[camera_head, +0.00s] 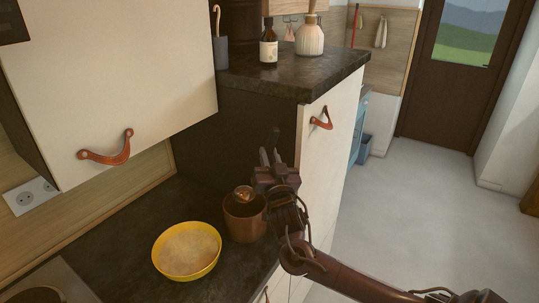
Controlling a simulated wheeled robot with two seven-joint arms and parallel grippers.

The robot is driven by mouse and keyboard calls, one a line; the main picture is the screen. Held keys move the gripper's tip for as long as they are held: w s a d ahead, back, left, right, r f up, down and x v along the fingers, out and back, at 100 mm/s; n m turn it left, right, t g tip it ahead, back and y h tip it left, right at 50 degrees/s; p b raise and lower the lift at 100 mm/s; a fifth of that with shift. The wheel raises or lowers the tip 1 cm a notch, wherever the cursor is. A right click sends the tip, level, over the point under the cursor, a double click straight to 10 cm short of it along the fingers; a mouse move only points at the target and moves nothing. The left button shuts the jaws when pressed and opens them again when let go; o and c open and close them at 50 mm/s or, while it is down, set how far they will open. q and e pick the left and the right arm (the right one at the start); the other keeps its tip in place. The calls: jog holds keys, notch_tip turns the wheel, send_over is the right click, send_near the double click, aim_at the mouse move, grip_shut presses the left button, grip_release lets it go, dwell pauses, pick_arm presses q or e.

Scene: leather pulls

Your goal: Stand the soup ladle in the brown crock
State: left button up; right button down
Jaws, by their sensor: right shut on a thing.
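The brown crock (244,222) stands upright on the dark counter, right of a yellow bowl. A round, shiny copper-coloured piece (243,193), which looks like the bowl of the soup ladle, shows at the crock's mouth; I cannot tell whether it is inside or above the rim. My right gripper (268,158) is just right of it and a little higher than the crock, shut on what seems to be the ladle. Most of the ladle's handle is hidden by the gripper or hard to make out. My left gripper is out of view.
A yellow bowl (187,251) with pale contents sits left of the crock. A tall cabinet (312,195) with a dark top (300,78) rises behind and right; a bottle (268,45) and ribbed vase (309,38) stand on it. A wall cupboard (100,85) overhangs the counter at left.

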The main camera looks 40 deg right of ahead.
notch_tip(320, 180, down, 9)
jog(key=b, duration=0.6)
jog(key=shift+f, duration=0.2)
dwell(0.6)
jog(key=c, duration=1.3)
grip_release()
jog(key=shift+o, duration=0.2)
jog(key=shift+f, duration=0.1)
